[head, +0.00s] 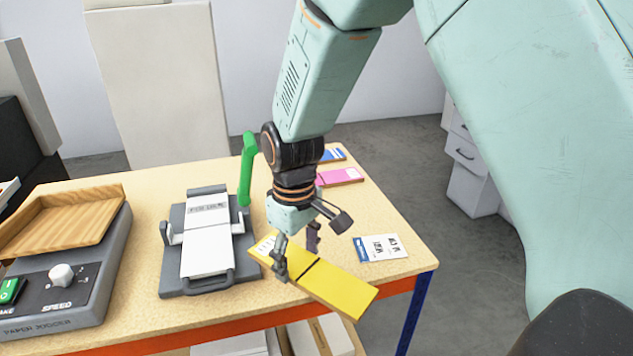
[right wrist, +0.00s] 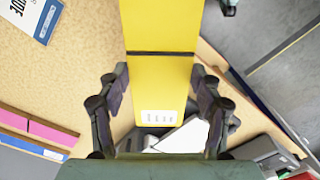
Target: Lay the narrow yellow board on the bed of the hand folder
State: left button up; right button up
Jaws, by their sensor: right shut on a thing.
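The narrow yellow board (head: 340,287) has a dark line across it and small white marks at its far end. My right gripper (head: 297,252) is shut on it, with one finger at each long edge. The board is tilted across the table's front edge, its near right end beyond that edge. It also fills the middle of the right wrist view (right wrist: 160,25), between the fingers (right wrist: 160,88). The hand folder (head: 172,278), with a pale two-part bed (head: 206,255) and a green lever (head: 247,170), stands just left of the board. Its bed looks bare. My left gripper is not in view.
A paper jogger (head: 95,290) with a wooden tray (head: 65,222) stands at the left. A white and blue card (head: 382,248) lies right of the gripper; pink (head: 342,176) and blue (head: 334,154) boards lie behind. The table (head: 150,315) is clear in front of the folder.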

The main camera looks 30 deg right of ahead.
jog(key=w+d+r+n+p, duration=0.2)
jog(key=w+d+n+p, duration=0.1)
jog(key=w+d+n, duration=0.3)
jog(key=n, duration=1.4)
send_over(328, 240)
notch_tip(328, 240, down, 3)
jog(key=shift+f, duration=0.2)
jog(key=f, duration=0.3)
jog(key=shift+s+f, duration=0.2)
jog(key=shift+f, duration=0.05)
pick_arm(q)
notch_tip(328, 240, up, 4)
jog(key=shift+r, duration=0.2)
pick_arm(e)
jog(key=shift+w+f, duration=0.1)
jog(key=shift+w, duration=0.1)
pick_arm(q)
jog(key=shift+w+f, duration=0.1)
pick_arm(e)
jog(key=shift+f, duration=0.15)
